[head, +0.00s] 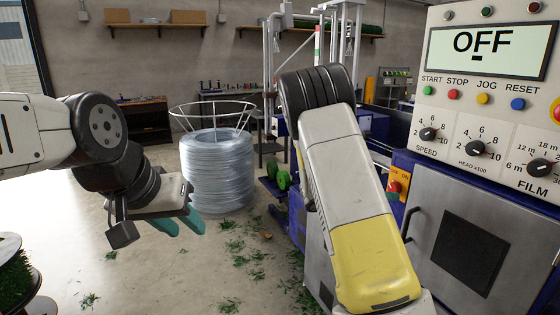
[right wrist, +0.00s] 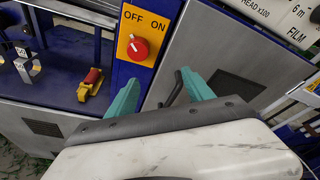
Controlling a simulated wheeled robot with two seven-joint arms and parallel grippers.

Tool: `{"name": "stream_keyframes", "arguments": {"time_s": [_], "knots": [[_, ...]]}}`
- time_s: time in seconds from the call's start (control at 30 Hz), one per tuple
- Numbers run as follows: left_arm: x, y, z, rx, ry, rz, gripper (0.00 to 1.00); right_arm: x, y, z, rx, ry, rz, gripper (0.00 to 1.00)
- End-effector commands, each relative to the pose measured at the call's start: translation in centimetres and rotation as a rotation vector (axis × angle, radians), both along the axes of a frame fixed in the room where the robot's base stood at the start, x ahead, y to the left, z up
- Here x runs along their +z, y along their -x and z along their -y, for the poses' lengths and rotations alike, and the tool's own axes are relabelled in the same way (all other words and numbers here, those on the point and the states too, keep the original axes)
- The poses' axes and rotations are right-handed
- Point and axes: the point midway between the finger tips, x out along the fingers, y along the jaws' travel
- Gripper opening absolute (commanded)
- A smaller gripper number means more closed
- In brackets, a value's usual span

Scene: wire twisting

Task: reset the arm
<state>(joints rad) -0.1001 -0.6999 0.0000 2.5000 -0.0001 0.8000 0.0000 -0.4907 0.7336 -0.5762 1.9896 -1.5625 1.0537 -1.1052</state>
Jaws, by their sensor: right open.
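My left gripper (head: 178,226) hangs at the left of the head view, its two teal fingers apart with nothing seen between them. My right arm (head: 345,185) crosses the middle of the head view; its gripper is hidden there. In the right wrist view my right gripper (right wrist: 158,76) is open and empty, its teal fingers wide apart. It faces the machine front. A red OFF/ON knob (right wrist: 138,48) on an orange plate appears just above the gap between the fingers. The knob also shows in the head view (head: 393,187), right of my right arm.
A control panel (head: 478,125) stands at the right, its screen reading OFF. A dark door handle (right wrist: 174,88) appears between my right fingers. A wire coil (head: 217,170) stands behind my left gripper. Green scraps litter the floor. A yellow and red part (right wrist: 90,84) sits left of the knob.

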Motion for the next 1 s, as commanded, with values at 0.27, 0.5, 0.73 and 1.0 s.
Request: {"name": "stream_keyframes", "arguments": {"time_s": [0.27,0.5,0.73,1.0], "knots": [[0.0,0.0,0.0,0.0,0.0,0.0,0.36,1.1,10.4,-1.5,-0.47,-0.568,0.482,0.61],[0.0,0.0,0.0,0.0,0.0,0.0,0.36,3.5,17.3,-7.3,-0.904,-0.998,0.864,0.61],[0.0,0.0,0.0,0.0,0.0,0.0,0.36,7.5,22.8,-14.0,-1.339,-1.358,1.162,0.61],[0.0,0.0,0.0,0.0,0.0,0.0,0.36,11.9,27.5,-20.2,-1.773,-1.653,1.356,0.61]]}}
